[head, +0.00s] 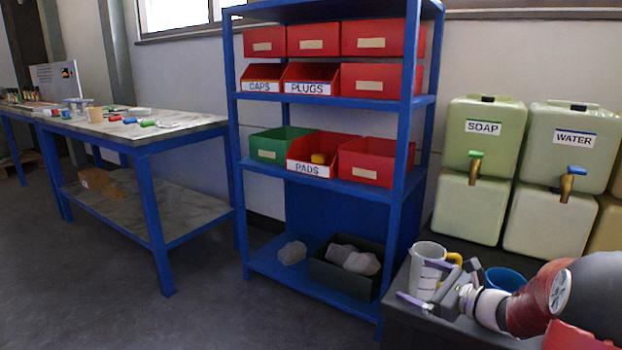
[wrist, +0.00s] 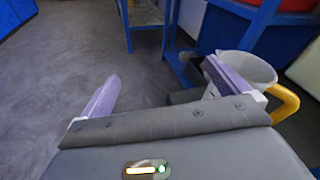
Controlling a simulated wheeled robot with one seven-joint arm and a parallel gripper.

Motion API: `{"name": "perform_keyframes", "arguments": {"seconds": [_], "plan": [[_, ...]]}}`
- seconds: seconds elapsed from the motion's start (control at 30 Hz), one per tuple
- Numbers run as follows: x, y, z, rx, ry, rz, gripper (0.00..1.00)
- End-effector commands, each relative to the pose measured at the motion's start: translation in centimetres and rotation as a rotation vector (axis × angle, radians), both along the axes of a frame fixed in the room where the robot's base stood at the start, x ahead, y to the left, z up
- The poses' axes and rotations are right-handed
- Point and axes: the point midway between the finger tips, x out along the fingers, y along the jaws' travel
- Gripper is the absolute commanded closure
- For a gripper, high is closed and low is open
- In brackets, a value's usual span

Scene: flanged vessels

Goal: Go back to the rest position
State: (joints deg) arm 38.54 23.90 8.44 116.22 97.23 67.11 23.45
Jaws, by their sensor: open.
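My gripper (head: 425,285) is at the lower right of the head view, over the near edge of a dark table. Its two purple fingers are spread wide apart, with nothing between them. A grey-white jug (head: 427,262) with a yellow handle stands on the table right by the gripper. In the wrist view the jug (wrist: 247,70) is behind and beside the right finger, which hides part of it. The wrist view shows the open gripper (wrist: 155,90) with bare floor beyond. I cannot tell whether the finger touches the jug.
A blue cup (head: 505,279) stands behind my arm. Soap (head: 486,127) and water (head: 571,147) tanks with taps stand at the right. A blue shelf (head: 330,102) holds red and green bins. A long workbench (head: 130,135) is at the left. The floor (head: 90,270) is clear.

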Motion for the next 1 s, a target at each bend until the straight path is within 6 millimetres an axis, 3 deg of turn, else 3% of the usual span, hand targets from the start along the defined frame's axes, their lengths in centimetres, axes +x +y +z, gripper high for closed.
{"name": "perform_keyframes", "arguments": {"seconds": [0.17,0.3,0.4,0.53,0.7,0.83,1.0], "plan": [[-4.4,6.8,1.9,-0.275,-0.031,0.237,0.00],[-10.5,12.1,2.8,-0.601,-0.090,0.494,0.00],[-15.4,14.3,3.0,-0.857,-0.153,0.680,0.00],[-21.3,15.0,3.0,-1.189,-0.254,0.900,0.00],[-27.3,13.4,3.3,-1.608,-0.401,1.133,0.00],[-29.8,11.7,3.7,-1.856,-0.490,1.247,0.00],[-31.2,10.3,4.1,-2.027,-0.548,1.315,0.00]]}}
